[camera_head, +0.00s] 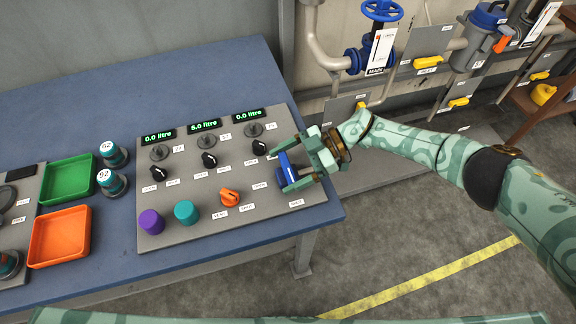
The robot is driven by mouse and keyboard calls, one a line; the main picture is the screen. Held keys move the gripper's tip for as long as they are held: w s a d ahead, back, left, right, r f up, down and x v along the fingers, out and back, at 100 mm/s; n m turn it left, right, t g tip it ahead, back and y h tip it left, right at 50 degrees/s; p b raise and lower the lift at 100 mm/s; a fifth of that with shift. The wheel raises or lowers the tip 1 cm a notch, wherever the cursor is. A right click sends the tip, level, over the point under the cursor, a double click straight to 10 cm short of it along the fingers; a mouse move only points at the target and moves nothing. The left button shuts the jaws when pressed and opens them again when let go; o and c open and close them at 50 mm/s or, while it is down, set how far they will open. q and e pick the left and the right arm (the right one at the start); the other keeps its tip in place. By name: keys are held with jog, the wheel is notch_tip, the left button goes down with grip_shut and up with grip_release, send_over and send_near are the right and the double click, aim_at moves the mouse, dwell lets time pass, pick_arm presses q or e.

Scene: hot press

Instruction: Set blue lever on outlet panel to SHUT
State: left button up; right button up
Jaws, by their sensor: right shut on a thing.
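The outlet panel (240,222) is a grey slab on the blue table, with dials, displays and small white labels. The blue lever (285,165) stands at the panel's right side. My right gripper (288,171) reaches in from the right and is shut on the blue lever, its fingers on either side of it. The fingers partly hide the lever's base and any label beside it, so its exact setting cannot be read. My left gripper does not show.
An orange knob (229,197), a teal knob (187,212) and a purple knob (151,222) stand left of the lever. Black knobs (209,160) line the panel's middle. Green (68,181) and orange (59,236) trays sit at left. Pipes and valves run along the back wall.

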jog(key=o, duration=0.8)
jog(key=shift+c, duration=0.2)
jog(key=b+v, duration=0.1)
jog(key=v, duration=1.5)
jog(key=shift+d, duration=0.15)
